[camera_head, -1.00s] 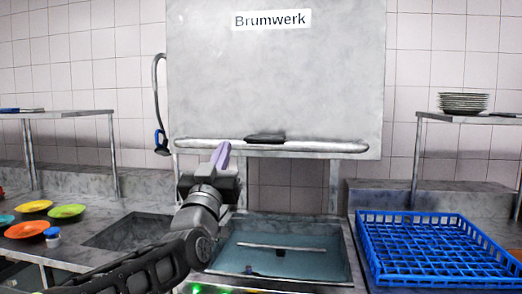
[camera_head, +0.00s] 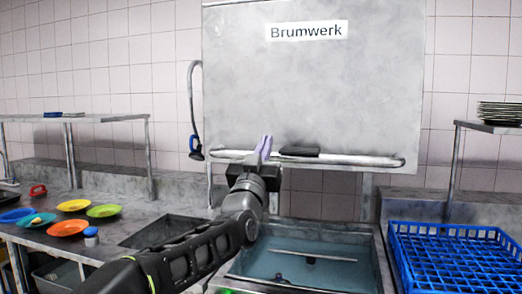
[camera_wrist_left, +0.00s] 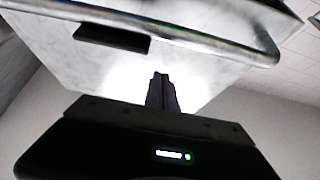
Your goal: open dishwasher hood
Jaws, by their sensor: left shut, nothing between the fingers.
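The dishwasher hood (camera_head: 315,85) is a large grey metal box labelled Brumwerk; it stands raised, with the wash basin (camera_head: 300,262) open below it. Its bar handle (camera_head: 365,160) runs along the lower front edge, with a dark block (camera_head: 299,151) on it. My left gripper (camera_head: 264,147) is shut and empty, pointing up at the bar, left of the dark block; I cannot tell whether it touches. The left wrist view shows the gripper fingers (camera_wrist_left: 161,92) below the hood's underside, with the bar (camera_wrist_left: 200,38) above them. My right gripper is not in view.
A blue dish rack (camera_head: 455,262) stands right of the basin. Coloured plates (camera_head: 103,211) lie on the left counter beside a sink recess (camera_head: 160,231). A hose sprayer (camera_head: 195,145) hangs left of the hood. Stacked plates (camera_head: 500,112) sit on the right shelf.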

